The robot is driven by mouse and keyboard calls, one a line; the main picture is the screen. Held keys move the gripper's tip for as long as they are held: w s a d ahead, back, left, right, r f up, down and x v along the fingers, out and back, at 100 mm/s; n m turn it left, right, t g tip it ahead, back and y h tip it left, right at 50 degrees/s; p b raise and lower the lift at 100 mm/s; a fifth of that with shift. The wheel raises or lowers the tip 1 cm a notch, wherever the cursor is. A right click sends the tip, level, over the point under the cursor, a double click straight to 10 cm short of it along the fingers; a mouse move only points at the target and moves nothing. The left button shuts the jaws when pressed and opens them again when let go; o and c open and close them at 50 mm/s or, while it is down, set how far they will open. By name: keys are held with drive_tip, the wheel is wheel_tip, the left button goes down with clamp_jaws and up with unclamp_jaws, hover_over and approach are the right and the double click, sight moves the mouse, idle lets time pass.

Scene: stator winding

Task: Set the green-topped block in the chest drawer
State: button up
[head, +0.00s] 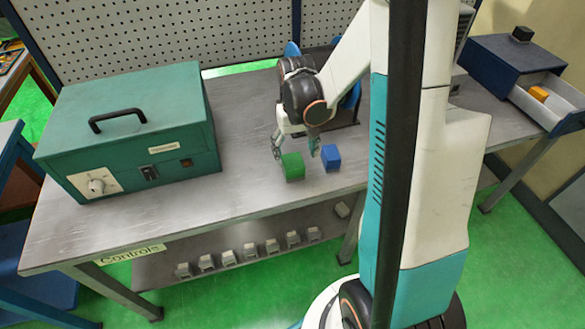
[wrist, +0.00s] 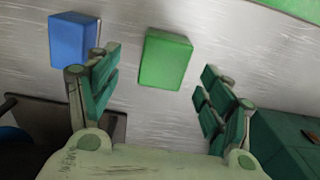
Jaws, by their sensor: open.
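The green-topped block (head: 292,167) stands on the grey metal table, next to a blue block (head: 331,158) on its right. My gripper (head: 296,153) is open and empty just above and behind the green block. In the wrist view the green block (wrist: 166,59) lies ahead of the space between my open fingers (wrist: 155,92), and the blue block (wrist: 73,40) is by the left finger. The chest (head: 510,65) is dark blue, at the far right. Its drawer (head: 548,101) is pulled open and holds an orange block (head: 539,93).
A green case (head: 130,130) with a black handle fills the table's left part. A dark bin-like object (head: 345,110) stands behind my gripper. Several small grey parts (head: 250,251) sit on the lower shelf. The table front between case and green block is clear.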

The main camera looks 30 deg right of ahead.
sight(293, 160)
drive_tip(key=f, duration=0.1)
drive_tip(key=f+b, duration=0.1)
drive_tip(key=f, duration=0.1)
drive_tip(key=f+b, duration=0.1)
drive_tip(key=f, duration=0.1)
drive_tip(key=shift+w+a+f, duration=0.1)
drive_tip(key=shift+w+a, duration=0.1)
drive_tip(key=shift+w, duration=0.1)
drive_tip(key=c, duration=1.5)
drive_tip(key=shift+c, duration=0.2)
